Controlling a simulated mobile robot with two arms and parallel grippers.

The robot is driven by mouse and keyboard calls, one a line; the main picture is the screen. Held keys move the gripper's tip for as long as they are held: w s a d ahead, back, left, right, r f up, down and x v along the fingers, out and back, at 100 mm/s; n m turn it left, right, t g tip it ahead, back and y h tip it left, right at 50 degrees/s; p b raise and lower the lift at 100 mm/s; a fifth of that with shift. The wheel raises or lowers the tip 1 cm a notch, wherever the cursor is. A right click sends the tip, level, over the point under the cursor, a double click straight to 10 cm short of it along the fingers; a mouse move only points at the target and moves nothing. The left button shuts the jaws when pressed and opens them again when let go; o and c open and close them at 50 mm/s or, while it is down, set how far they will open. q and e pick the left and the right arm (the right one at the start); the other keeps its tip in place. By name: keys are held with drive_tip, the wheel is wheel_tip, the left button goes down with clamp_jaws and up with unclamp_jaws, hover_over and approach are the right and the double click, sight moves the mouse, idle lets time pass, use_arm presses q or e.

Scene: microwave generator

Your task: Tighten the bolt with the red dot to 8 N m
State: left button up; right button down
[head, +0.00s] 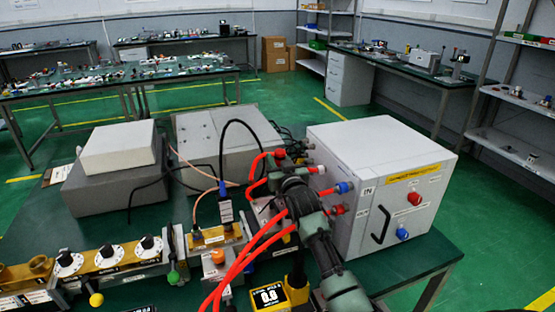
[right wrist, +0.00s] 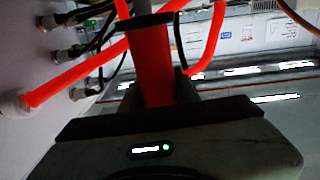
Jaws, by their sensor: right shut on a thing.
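My right arm reaches in from the bottom right of the head view. Its gripper (head: 282,178) is beside the left face of the white box, among red hoses. In the right wrist view the gripper (right wrist: 155,92) is shut on a red handle-like piece (right wrist: 155,75) with a black collar and a grey shaft above it; its far end is out of view. I cannot tell whether this piece is a torque tool. I cannot make out the red-dotted bolt. My left gripper is not in view.
The white box (head: 385,150) has hose fittings on its left face and a black handle in front. Several red hoses (head: 245,262) loop close to my arm. Brass blocks with knobs (head: 108,258) line the front left; grey boxes (head: 110,180) stand behind.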

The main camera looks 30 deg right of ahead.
wheel_tip(320, 180, up, 9)
drive_tip(key=p, duration=0.7)
drive_tip(key=shift+p, duration=0.35)
